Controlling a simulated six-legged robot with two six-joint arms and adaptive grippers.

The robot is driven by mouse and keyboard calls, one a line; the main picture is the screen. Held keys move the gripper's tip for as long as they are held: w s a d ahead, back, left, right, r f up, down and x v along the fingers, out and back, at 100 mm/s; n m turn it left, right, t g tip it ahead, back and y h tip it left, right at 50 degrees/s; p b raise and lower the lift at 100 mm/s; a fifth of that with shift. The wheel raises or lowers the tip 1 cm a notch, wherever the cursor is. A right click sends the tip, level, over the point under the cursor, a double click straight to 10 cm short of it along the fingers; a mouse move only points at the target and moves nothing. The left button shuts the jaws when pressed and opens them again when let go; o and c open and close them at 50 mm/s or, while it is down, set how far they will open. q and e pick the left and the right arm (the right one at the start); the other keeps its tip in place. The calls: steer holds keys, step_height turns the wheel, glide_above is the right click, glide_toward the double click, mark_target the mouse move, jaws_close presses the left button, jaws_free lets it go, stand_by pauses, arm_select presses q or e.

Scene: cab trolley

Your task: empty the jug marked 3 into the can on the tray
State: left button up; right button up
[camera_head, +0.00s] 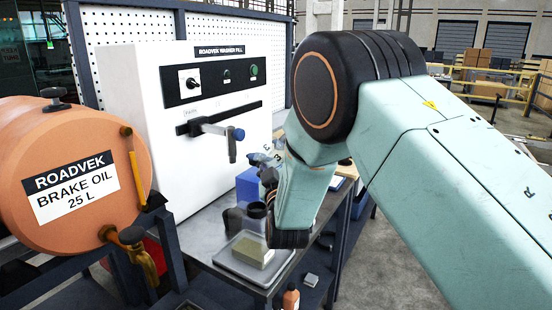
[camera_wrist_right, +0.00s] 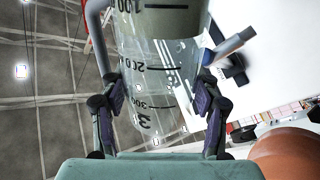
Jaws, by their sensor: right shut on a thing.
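My right gripper (camera_wrist_right: 160,98) is shut on a clear jug (camera_wrist_right: 160,85) with black graduation marks and a large 3. The wrist view shows a grey-green band at the jug's 100 end. In the head view my right forearm hides most of the gripper (camera_head: 268,177), and the jug cannot be made out clearly. A grey tray (camera_head: 236,266) lies on the bench below. An olive, box-like thing (camera_head: 253,250), perhaps the can, is on the tray. A dark round opening (camera_head: 256,210) shows just above it; what it belongs to is unclear. My left gripper is out of view.
An orange brake oil drum (camera_head: 70,175) with a brass tap (camera_head: 142,258) stands left. Behind the bench is the white washer-fill cabinet (camera_head: 150,150) with its projecting spout (camera_head: 218,132). A blue box (camera_head: 249,186) stands behind the tray. Grey floor is free right of the bench.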

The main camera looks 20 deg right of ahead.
steer(key=shift+w+f+n+t+y+b, duration=0.1)
steer(key=shift+f+n+t+y+b, duration=0.25)
steer(key=shift+n, duration=0.25)
steer(key=shift+f+n+t+y+b, duration=0.25)
steer(key=shift+n+b, duration=0.3)
steer(key=shift+n, duration=0.35)
steer(key=shift+f+n+y+b, duration=0.35)
steer(key=shift+n+y+b, duration=0.1)
steer(key=shift+n, duration=0.55)
steer(key=shift+a+f+n+t+y+b, duration=0.1)
steer(key=shift+f+n+t+y+b, duration=0.2)
steer(key=shift+n, duration=0.5)
steer(key=shift+a+f+n+t+y+b, duration=0.1)
steer(key=shift+f+n+y+b, duration=0.2)
steer(key=shift+n+y, duration=0.4)
steer(key=shift+a+f+n+t+y+b, duration=0.1)
steer(key=shift+f+n+t+y+b, duration=0.2)
steer(key=shift+n, duration=0.6)
steer(key=n, duration=0.1)
steer(key=n+y+b, duration=0.1)
steer(key=n, duration=0.1)
steer(key=a+n+y, duration=0.1)
steer(key=shift+f+n, duration=0.3)
steer(key=shift+n, duration=0.1)
steer(key=shift+a+r+n+y, duration=0.25)
steer(key=shift+n+y, duration=0.35)
steer(key=shift+n, duration=0.25)
steer(key=shift+a+r+n+y, duration=0.15)
steer(key=shift+a+n+y, duration=0.1)
steer(key=shift+n+y, duration=0.45)
